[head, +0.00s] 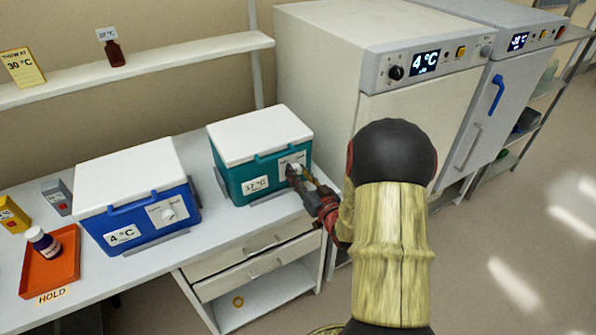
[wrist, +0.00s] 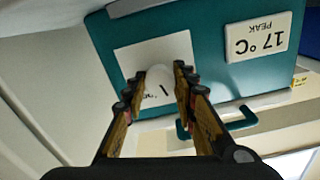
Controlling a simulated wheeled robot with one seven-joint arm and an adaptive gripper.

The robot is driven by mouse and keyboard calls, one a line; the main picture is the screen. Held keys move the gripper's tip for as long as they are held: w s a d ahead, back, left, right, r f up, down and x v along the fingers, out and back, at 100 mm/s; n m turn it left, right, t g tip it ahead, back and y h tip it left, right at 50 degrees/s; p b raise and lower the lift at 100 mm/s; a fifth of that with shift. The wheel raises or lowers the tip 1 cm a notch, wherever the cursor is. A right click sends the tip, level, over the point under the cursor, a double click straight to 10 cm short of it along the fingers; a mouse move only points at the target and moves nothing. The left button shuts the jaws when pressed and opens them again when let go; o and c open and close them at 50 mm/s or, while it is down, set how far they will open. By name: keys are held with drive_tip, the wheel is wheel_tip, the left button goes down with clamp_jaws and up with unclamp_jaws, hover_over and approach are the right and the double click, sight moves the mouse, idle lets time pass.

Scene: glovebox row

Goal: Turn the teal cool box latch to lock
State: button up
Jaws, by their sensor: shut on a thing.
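The teal cool box (head: 233,181) stands on the bench with its white lid (head: 258,133) down. Its front carries a "17 °C PEAK" card (wrist: 258,38) and a white latch plate (wrist: 126,60). The white latch knob (wrist: 160,80) sits on that plate, between my fingertips. My gripper (head: 295,175) reaches the box front from the right and is shut on the knob. In the head view my fingers mostly cover the knob. Part of the plate's lettering is hidden behind my fingers, so I cannot read the latch position.
A blue cool box (head: 140,215) marked 4 °C stands to the left. An orange tray (head: 50,280) with a bottle lies further left. White fridges (head: 440,110) stand to the right. Drawers (head: 250,262) are below the bench. The floor at the right is clear.

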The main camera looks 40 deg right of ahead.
drive_tip(key=m+p, duration=0.5)
drive_tip(key=m, duration=0.7)
drive_tip(key=shift+m, duration=0.3)
idle(0.4)
drive_tip(key=o, duration=1.2)
drive_tip(key=shift+c, duration=0.2)
drive_tip(key=v, duration=1.2)
